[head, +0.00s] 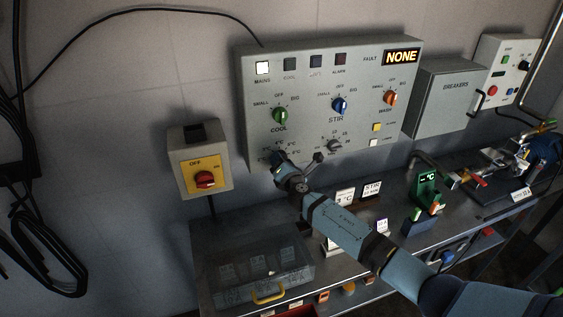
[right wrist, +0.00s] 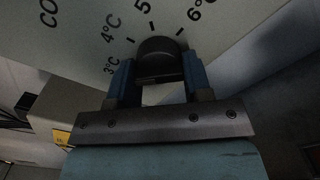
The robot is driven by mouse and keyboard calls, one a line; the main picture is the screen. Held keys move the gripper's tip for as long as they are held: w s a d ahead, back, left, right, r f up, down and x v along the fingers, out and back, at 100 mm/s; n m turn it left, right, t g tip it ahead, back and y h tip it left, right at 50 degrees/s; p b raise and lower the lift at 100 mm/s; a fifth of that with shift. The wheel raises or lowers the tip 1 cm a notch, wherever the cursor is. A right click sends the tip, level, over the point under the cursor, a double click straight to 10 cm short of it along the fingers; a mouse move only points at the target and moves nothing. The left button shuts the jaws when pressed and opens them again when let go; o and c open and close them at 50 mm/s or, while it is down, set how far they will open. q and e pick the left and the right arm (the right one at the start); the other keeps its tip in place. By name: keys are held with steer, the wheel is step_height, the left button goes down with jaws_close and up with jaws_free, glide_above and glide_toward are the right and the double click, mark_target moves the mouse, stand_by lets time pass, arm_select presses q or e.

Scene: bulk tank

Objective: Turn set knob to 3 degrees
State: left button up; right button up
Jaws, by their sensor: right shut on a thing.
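The set knob (right wrist: 158,58) is a dark, rounded knob on the grey control panel (head: 320,75). In the right wrist view, marks 3°C, 4°C, 5 and 6° run around its upper side, with 3°C at the left. My right gripper (right wrist: 158,78) is shut on the knob, with one blue finger on each side. I cannot make out a pointer line on the knob. In the head view my right gripper (head: 282,163) is at the panel's lower left, below the green COOL knob (head: 280,115), and hides the set knob. My left gripper is not in view.
The panel also has a blue STIR knob (head: 340,105), an orange WASH knob (head: 390,98) and a NONE fault display (head: 401,56). A yellow switch box with a red knob (head: 205,180) is at the left. A bench below holds a clear-lidded box (head: 255,275) and small signs.

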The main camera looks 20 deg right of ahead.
stand_by(0.3)
steer(key=o, duration=0.9)
steer(key=s, duration=1.3)
steer(key=shift+s+d, duration=0.25)
steer(key=shift+s, duration=0.15)
steer(key=s+a+f+m+g+y+p, duration=0.1)
steer(key=s+f+m, duration=0.3)
steer(key=s+m, duration=0.4)
steer(key=s+a+f+m+g+p, duration=0.1)
steer(key=s+f+m+g+p, duration=0.1)
steer(key=s+m, duration=0.6)
steer(key=s+a+f+m+g+y+p, duration=0.1)
steer(key=s+f+m+g, duration=0.3)
steer(key=s, duration=1.3)
step_height(320, 180, down, 3)
steer(key=m+p, duration=0.1)
steer(key=m, duration=0.3)
steer(key=shift+s+a+y, duration=0.15)
steer(key=shift+a+y, duration=0.1)
steer(key=shift+y, duration=0.05)
